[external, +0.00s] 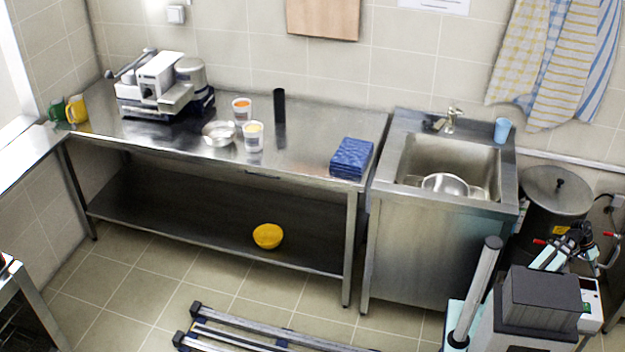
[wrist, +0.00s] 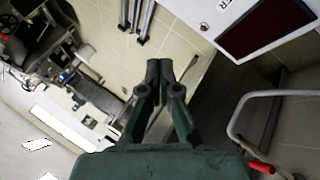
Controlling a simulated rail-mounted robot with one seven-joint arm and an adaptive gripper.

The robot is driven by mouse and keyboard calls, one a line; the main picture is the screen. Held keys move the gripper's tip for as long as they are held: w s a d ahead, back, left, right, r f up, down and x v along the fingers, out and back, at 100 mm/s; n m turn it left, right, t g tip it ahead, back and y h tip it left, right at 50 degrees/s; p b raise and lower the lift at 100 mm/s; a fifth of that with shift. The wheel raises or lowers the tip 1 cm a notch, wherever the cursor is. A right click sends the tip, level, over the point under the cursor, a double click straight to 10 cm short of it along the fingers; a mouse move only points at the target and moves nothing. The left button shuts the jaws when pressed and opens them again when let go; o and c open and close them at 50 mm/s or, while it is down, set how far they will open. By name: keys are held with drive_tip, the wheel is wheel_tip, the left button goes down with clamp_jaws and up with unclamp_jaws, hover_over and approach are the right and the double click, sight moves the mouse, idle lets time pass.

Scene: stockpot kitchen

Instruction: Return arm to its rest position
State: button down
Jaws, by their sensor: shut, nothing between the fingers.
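My gripper (wrist: 159,70) shows in the wrist view, with its two dark fingers together and nothing between them. It hangs in free space, clear of any object, with tiled floor and a pale panel edge behind it. In the external view my arm is at the lower right, folded close to the large lidded pot (external: 556,192). The fingers cannot be made out clearly there.
In the wrist view, a white unit with a dark screen (wrist: 264,28) is at upper right and a bent metal tube (wrist: 240,112) at right. In the external view, the sink (external: 450,165) holds a metal pot (external: 444,184). The steel table (external: 310,115) stands left; floor before it is mostly open.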

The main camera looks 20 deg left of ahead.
drive_tip(key=a+r+h, duration=0.2)
drive_tip(key=a+r, duration=0.4)
drive_tip(key=r, duration=0.2)
drive_tip(key=a+r+g+h, duration=0.1)
drive_tip(key=a+r+h, duration=0.1)
drive_tip(key=a+r, duration=0.4)
wheel_tip(320, 180, up, 3)
drive_tip(key=shift+w+f+m+h, duration=0.15)
drive_tip(key=shift+w+m+h, duration=0.15)
drive_tip(key=shift+w+h, duration=0.1)
